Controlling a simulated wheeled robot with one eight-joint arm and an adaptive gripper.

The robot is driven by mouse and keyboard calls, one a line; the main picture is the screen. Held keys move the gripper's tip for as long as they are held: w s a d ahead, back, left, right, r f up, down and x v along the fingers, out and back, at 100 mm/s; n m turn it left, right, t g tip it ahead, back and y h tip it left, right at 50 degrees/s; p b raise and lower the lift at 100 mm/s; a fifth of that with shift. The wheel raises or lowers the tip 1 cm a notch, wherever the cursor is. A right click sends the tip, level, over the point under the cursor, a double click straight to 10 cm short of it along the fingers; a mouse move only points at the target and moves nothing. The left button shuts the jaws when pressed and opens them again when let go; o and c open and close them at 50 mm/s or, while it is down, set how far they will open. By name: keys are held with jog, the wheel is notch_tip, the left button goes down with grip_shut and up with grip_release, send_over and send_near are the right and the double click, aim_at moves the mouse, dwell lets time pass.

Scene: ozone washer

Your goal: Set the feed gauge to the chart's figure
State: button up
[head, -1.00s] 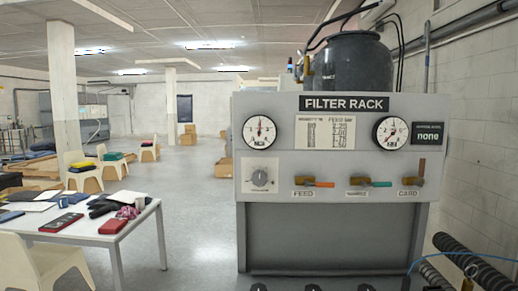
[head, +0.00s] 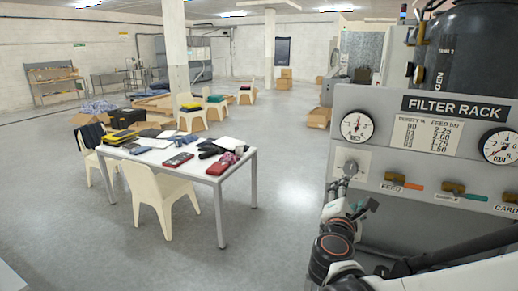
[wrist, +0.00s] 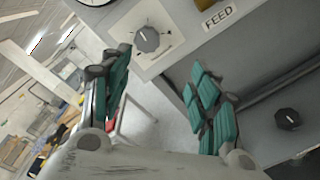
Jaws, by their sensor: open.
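The filter rack (head: 385,99) stands at the right in the head view. My gripper (head: 345,190) is open, just below and in front of the knob. In the wrist view its teal-padded fingers (wrist: 160,90) are spread, with nothing between them.
Right of the knob are the orange-handled FEED valve (head: 400,180) and a teal-handled valve (head: 457,189). Another gauge (head: 499,146) is at the right. A cluttered white table (head: 215,170) and chairs stand left, with open floor between.

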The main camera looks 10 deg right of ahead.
aim_at(350, 171)
jog(key=shift+n+t, duration=0.4)
jog(key=shift+n, duration=0.2)
jog(key=x, duration=0.9)
jog(key=a+r+x, duration=0.1)
jog(key=x, duration=0.4)
jog(key=shift+w, duration=0.35)
jog(key=shift+a, duration=0.1)
jog(key=c, duration=1.1)
